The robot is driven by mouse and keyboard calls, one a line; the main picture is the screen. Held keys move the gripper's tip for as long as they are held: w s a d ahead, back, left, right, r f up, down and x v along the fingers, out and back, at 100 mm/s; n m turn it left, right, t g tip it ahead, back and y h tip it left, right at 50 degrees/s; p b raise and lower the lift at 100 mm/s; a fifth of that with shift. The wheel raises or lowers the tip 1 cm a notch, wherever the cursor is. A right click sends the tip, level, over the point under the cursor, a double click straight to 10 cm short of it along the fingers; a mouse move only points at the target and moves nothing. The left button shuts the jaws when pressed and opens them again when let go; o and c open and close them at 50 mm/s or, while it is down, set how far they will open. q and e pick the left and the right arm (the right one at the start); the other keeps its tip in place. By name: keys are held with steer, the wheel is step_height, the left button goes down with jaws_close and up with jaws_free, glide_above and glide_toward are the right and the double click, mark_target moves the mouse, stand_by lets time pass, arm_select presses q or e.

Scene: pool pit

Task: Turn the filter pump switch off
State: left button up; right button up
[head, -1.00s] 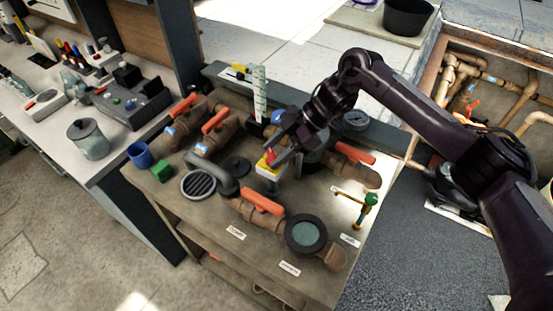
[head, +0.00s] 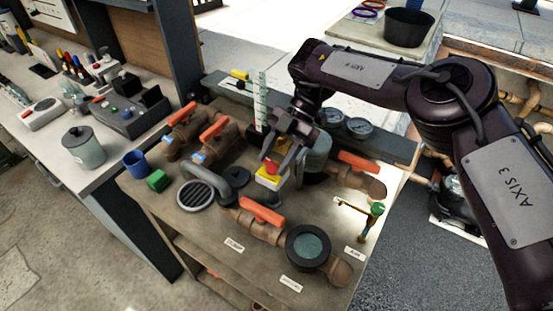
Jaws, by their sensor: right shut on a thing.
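The filter pump switch looks to be the yellow box with a red knob (head: 271,167) on top, standing amid the pipework in the middle of the bench. Its yellow body (head: 267,181) shows below the knob. My right gripper (head: 273,163) reaches down from the upper right and is shut on the red knob. The fingers partly cover the knob, so I cannot tell its exact turn angle. My left gripper is not in view.
Brown pipes with orange-handled valves (head: 262,211) crowd the bench (head: 213,228) around the switch. A round sight glass (head: 308,246) stands in front, a green-handled tap (head: 374,212) to the right, and gauges (head: 359,126) behind. A blue cup (head: 136,163) and green cube (head: 157,181) sit left.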

steer(key=shift+w+a+n+g+h+b, duration=0.1)
steer(key=shift+n+g+h+b, duration=0.55)
steer(key=shift+n+b, duration=0.45)
steer(key=o, duration=1)
steer(key=shift+w+d+r+b, duration=0.3)
steer(key=shift+w+b, duration=0.2)
steer(key=shift+b, duration=0.15)
steer(key=shift+b+v, duration=1.8)
steer(key=shift+v, duration=1.45)
